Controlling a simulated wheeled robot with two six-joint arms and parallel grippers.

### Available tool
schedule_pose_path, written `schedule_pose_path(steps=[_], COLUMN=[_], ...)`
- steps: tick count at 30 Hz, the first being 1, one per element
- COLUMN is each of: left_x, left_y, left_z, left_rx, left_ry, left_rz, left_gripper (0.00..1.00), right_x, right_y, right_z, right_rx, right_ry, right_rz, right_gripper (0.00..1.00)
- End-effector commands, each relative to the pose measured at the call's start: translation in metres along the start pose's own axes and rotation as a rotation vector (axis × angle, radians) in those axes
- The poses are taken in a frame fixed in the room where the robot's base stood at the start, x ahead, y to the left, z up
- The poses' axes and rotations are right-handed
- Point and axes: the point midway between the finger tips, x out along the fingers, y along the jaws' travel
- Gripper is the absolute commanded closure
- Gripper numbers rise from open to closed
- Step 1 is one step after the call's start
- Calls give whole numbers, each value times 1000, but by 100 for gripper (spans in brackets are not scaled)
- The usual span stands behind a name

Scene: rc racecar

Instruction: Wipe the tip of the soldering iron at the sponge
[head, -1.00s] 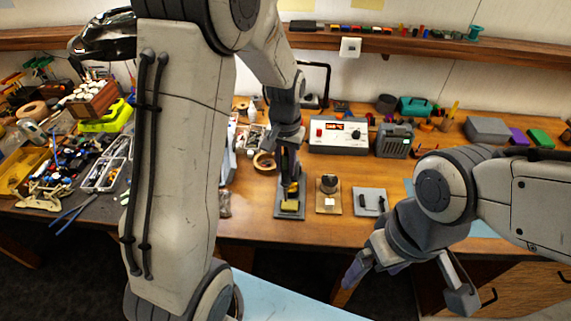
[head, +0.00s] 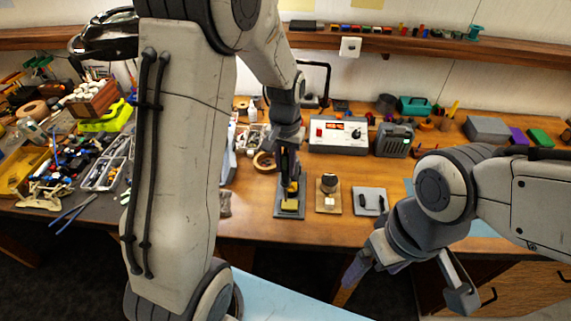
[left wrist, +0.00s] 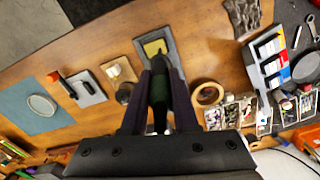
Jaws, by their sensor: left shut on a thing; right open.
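The yellow sponge (head: 290,205) lies on a dark grey tray (head: 281,213) near the front of the bench. It also shows in the left wrist view (left wrist: 155,47). My left gripper (head: 289,178) points down just above the sponge and is shut on the soldering iron (head: 293,187). In the left wrist view the iron's dark handle (left wrist: 158,90) is between the fingers, directed at the sponge. The tip is hidden, so I cannot tell whether it touches the sponge. My right gripper (head: 408,284) is open and empty, in front of the bench at the right.
A white soldering station (head: 338,134) stands behind the tray. A wooden block with a round part (head: 328,192) and a grey plate with a handle (head: 371,202) are right of the tray. A tape roll (head: 264,161) lies behind left. The bench left is cluttered.

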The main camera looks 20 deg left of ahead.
Motion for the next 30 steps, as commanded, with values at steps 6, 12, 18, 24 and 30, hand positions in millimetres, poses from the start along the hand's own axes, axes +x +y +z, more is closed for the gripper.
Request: schedule_pose_path(steps=[6, 12, 18, 24, 30], left_x=[2, 4, 5, 7, 9], left_y=[0, 0, 0, 0, 0], left_z=[0, 0, 0, 0, 0], left_rx=[0, 0, 0, 0, 0], left_ry=[0, 0, 0, 0, 0], left_rz=[0, 0, 0, 0, 0], left_gripper=[100, 100, 100, 100, 100], right_x=[2, 3, 4, 5, 6], right_y=[0, 0, 0, 0, 0], right_z=[0, 0, 0, 0, 0], right_rx=[0, 0, 0, 0, 0], right_ry=[0, 0, 0, 0, 0], right_rz=[0, 0, 0, 0, 0], right_gripper=[9, 9, 9, 9, 9])
